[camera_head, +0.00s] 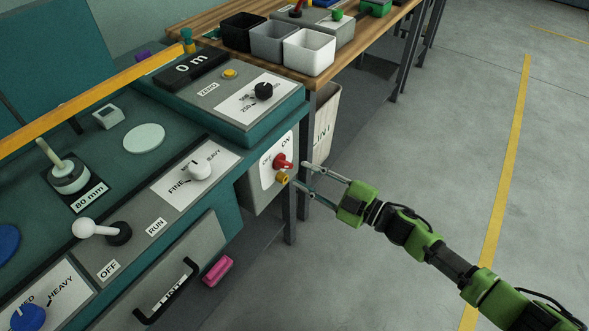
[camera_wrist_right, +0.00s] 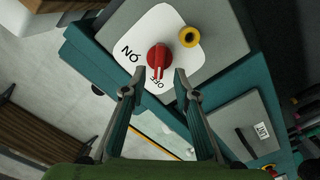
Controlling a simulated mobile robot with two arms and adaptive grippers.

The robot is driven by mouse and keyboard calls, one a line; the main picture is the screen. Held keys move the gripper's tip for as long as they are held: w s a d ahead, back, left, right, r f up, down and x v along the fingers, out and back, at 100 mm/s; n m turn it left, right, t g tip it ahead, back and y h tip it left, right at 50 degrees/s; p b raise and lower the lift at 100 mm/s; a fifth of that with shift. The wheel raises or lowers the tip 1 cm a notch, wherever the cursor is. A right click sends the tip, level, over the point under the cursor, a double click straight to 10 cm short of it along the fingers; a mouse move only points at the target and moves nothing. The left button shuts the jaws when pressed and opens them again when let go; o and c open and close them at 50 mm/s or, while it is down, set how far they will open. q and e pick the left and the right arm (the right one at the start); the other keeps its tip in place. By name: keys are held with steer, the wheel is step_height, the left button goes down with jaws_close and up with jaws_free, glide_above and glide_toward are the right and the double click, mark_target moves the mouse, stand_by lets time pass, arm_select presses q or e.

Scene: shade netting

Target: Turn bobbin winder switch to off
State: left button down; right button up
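A red rotary switch (camera_head: 282,162) sits on a white plate marked ON and OFF, on the side face of the machine. It also shows in the right wrist view (camera_wrist_right: 159,57), where its handle appears to point down toward the OFF label. A yellow round button (camera_head: 282,177) is beside it. My right gripper (camera_head: 299,174) is open, its two fingers facing the plate. In the right wrist view its fingertips (camera_wrist_right: 158,76) are spread either side of the switch's lower end; I cannot tell whether they touch it. My left gripper is not in view.
A white-knobbed lever (camera_head: 92,229) stands between RUN and OFF labels on the machine top. Dials (camera_head: 200,171) and a counter box (camera_head: 215,82) are above. A wooden bench (camera_head: 205,20) with bins (camera_head: 309,51) stands behind. Floor (camera_head: 420,180) to the right is clear.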

steer(key=v, duration=0.6)
steer(key=shift+s+d, duration=0.25)
steer(key=shift+d, duration=0.05)
